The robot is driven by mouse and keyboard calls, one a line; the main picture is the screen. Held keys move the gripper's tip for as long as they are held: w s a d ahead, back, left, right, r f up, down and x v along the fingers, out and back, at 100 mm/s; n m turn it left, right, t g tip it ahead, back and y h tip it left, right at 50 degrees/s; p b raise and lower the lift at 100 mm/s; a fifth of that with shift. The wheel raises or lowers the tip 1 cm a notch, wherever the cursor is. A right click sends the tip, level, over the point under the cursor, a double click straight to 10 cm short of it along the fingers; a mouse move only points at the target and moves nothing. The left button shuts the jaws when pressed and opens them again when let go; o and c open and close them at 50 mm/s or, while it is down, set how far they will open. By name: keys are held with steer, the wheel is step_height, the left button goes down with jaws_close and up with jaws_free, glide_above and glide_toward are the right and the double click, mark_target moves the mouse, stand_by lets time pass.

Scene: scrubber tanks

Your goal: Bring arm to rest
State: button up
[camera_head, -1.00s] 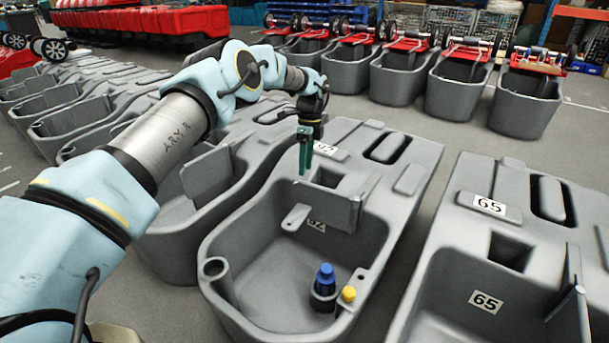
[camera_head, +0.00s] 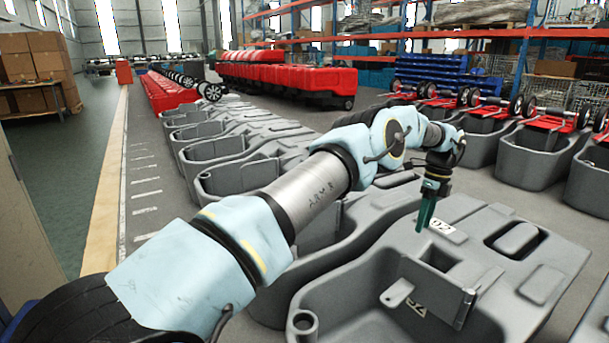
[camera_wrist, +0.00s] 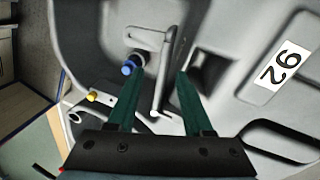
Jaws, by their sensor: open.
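My gripper (camera_head: 425,218) hangs from my outstretched arm above the grey scrubber tank numbered 92 (camera_head: 545,285), with its green fingers pointing down beside the number label (camera_head: 442,229). In the wrist view my gripper (camera_wrist: 158,75) shows two green fingers spread apart with nothing held between them. Below them are the tank's grey shell (camera_wrist: 225,25), a blue cap (camera_wrist: 130,66), a yellow cap (camera_wrist: 93,96) and the 92 label (camera_wrist: 284,65). I cannot tell the exact gap between the fingertips and the tank.
A row of grey tanks (camera_head: 215,150) runs back behind my arm. Tanks with red wheeled frames (camera_head: 545,118) stand at the right. Red units (camera_head: 290,75) and shelving stand behind. A clear green floor lane (camera_head: 60,165) lies at the left.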

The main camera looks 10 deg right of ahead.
steer(key=w+a+r+n, duration=0.2)
steer(key=a+r+n, duration=0.15)
steer(key=a, duration=0.55)
steer(key=w+a+r+n+t+h, duration=0.1)
steer(key=w+a+r+n, duration=0.3)
steer(key=a, duration=0.5)
steer(key=w+a+r+n, duration=0.1)
steer(key=a+r+n, duration=0.1)
steer(key=a+n, duration=0.55)
steer(key=s+a+n+t, duration=0.1)
steer(key=s+a+n, duration=0.45)
steer(key=a, duration=0.45)
steer(key=s+a+n+h, duration=0.1)
steer(key=s+a+n, duration=0.4)
steer(key=a, duration=0.5)
steer(key=s+a+n+t, duration=0.1)
steer(key=s+a+n, duration=0.2)
steer(key=s+a, duration=0.55)
step_height(320, 180, up, 25)
steer(key=w+p, duration=0.2)
steer(key=p, duration=2.2)
steer(key=shift+a+p, duration=0.4)
